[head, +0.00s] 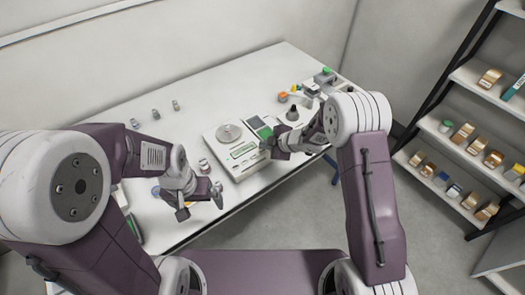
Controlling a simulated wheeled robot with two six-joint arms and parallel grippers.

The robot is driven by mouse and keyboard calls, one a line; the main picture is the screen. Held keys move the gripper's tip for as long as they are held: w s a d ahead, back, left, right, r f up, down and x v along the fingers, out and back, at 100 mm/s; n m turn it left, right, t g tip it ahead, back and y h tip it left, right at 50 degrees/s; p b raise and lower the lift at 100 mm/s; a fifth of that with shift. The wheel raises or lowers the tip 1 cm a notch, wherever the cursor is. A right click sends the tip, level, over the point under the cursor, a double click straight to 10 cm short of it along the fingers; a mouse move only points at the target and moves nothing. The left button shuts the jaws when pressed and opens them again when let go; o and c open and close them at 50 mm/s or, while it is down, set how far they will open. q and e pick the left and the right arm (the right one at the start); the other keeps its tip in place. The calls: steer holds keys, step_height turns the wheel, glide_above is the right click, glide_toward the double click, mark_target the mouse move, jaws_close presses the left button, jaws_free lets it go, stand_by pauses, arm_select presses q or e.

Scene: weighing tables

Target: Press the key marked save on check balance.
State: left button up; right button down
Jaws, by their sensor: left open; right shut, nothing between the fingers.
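A white balance (213,147) with a round metal pan (229,133) and a greenish display (243,151) stands mid-table in the head view. Its key markings are too small to read, so I cannot tell which key is save. My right gripper (270,147) is shut and empty at the balance's right side, over or beside its front right part; whether it touches is unclear. It hides part of that area. My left gripper (202,204) is open and empty near the table's front edge, to the left of and in front of the balance.
Several small jars (155,114) stand at the back left, and a small jar (204,164) stands left of the balance. A dark weight-like object (292,113) and an orange-topped item (283,97) are on the right. A shelf rack (450,135) stands beyond the table.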

steer(key=shift+f, duration=0.1)
steer(key=shift+f, duration=0.3)
steer(key=shift+f+b, duration=0.4)
steer(key=shift+b, duration=0.15)
steer(key=shift+r, duration=0.1)
stand_by(0.5)
steer(key=shift+r+p, duration=0.75)
steer(key=shift+p, duration=0.15)
step_height(320, 180, up, 5)
steer(key=p, duration=0.5)
